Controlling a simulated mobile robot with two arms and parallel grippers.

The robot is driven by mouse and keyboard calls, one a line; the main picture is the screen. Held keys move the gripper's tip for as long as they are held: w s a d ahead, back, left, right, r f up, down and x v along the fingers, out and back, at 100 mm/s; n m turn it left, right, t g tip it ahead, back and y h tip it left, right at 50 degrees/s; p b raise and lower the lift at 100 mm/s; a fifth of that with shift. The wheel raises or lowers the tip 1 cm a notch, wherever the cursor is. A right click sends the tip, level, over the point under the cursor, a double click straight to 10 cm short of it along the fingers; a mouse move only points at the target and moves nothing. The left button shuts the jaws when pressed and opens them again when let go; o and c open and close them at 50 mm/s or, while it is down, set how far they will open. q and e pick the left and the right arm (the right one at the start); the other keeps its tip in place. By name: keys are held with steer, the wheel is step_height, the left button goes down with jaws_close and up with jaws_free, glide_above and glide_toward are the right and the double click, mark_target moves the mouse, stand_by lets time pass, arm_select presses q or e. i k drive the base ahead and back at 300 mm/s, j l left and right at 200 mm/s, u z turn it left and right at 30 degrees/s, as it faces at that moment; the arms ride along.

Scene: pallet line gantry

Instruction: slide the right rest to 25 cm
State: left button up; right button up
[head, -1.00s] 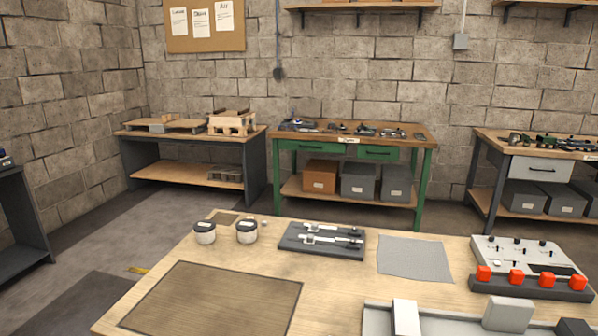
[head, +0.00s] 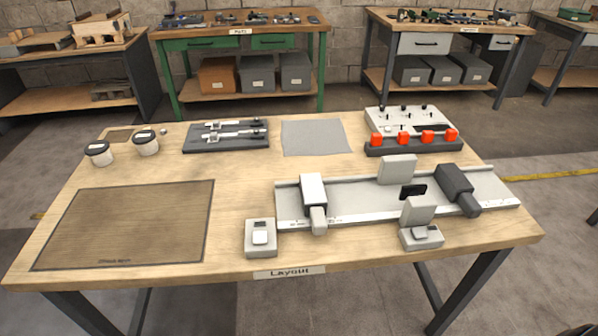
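A long pale grey track (head: 350,190) with a marked scale strip along its front edge lies on the right half of the table. A dark block with a rounded front end (head: 457,188) sits across the track near its right end and looks like the right rest. A white block with a grey front end (head: 313,197) sits across the left part. The scale figures are too small to read. Neither of my grippers is in view.
Grey upright blocks stand at the track's back (head: 397,170) and front (head: 418,210), with a small black piece (head: 413,191) between. A small grey device (head: 260,237) stands front left. A brown mat (head: 130,222) covers the table's left. Red-knobbed fixtures (head: 412,140) stand behind.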

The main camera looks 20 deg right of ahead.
mark_target(456, 187)
steer(key=z, duration=1.65)
steer(key=l+u, duration=0.45)
steer(key=i+j, duration=0.05)
steer(key=j, duration=0.05)
